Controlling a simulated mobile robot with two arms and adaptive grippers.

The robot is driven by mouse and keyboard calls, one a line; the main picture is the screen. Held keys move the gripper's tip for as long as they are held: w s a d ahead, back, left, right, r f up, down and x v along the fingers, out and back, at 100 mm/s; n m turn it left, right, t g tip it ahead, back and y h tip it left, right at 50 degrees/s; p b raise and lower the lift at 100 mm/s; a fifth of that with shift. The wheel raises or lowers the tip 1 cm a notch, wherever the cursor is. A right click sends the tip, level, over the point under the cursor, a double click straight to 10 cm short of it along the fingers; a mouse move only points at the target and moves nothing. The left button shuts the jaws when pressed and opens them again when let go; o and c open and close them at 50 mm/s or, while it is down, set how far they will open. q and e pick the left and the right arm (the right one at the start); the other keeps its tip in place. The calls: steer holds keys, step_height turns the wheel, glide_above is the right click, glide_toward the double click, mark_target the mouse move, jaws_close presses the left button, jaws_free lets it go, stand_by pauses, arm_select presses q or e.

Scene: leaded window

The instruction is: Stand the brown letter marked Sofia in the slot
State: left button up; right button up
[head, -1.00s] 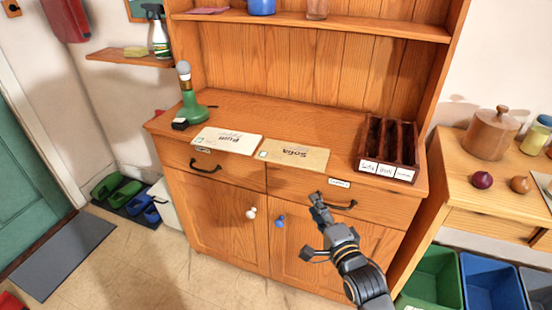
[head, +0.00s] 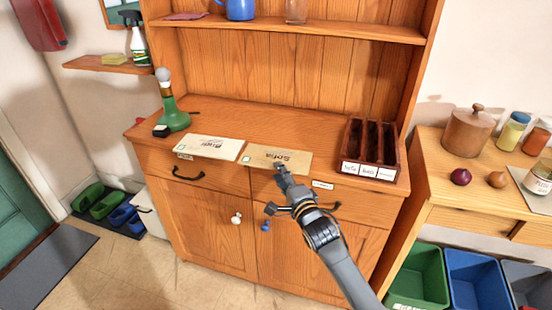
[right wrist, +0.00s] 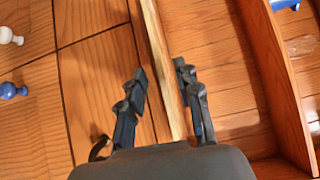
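The brown letter marked Sofia (head: 265,161) lies flat on the cabinet top near its front edge in the head view. The dark wooden letter rack (head: 349,155) stands to its right, with upright slots and white labels on the front, too small to read surely. My right gripper (head: 283,171) is at the letter's front edge and covers a little of it. In the right wrist view my right gripper (right wrist: 160,82) is open, with a pale brown strip between its fingers. I cannot tell whether that strip is letter or counter edge. My left gripper is not in view.
A white letter (head: 208,147) lies left of the brown one. A green lamp (head: 172,115) stands at the back left. A drawer label (head: 322,185) and handles jut from the cabinet front. A shelf (head: 300,25) runs above. The counter behind the letters is clear.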

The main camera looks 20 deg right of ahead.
steer(key=shift+w+a, duration=0.2)
steer(key=shift+w, duration=0.65)
steer(key=shift+c, duration=0.4)
jaws_close()
steer(key=shift+r, duration=0.1)
